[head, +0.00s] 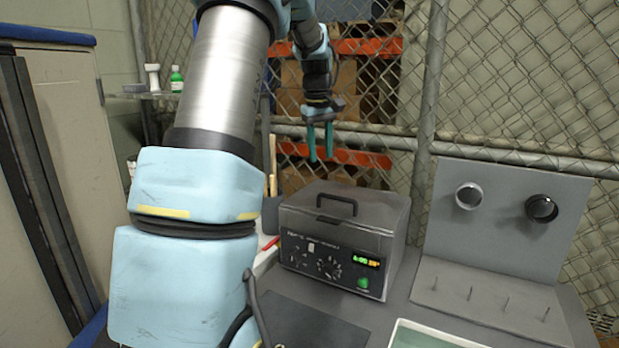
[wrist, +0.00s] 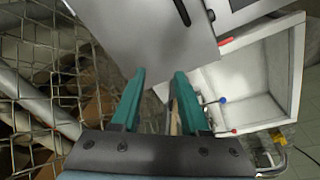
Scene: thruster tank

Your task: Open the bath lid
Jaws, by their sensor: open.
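The bath (head: 330,245) is a grey box with dials, a lit display and a green button on its front. Its lid (head: 375,207) is down, with a dark arched handle (head: 337,201) on top. My gripper (head: 320,158) hangs above and behind the lid, fingers pointing down, apart from it. In the wrist view my teal fingers (wrist: 160,82) are spread with nothing between them. The lid (wrist: 140,35) lies beyond the fingertips there, and part of the handle (wrist: 182,12) shows at the top edge.
A grey panel with two knobs (head: 468,196) and several pegs stands right of the bath. A dark mat (head: 310,322) and a pale green tray (head: 425,335) lie in front. A chain-link fence (head: 515,75) rises behind. The wrist view shows a white open bin (wrist: 255,75).

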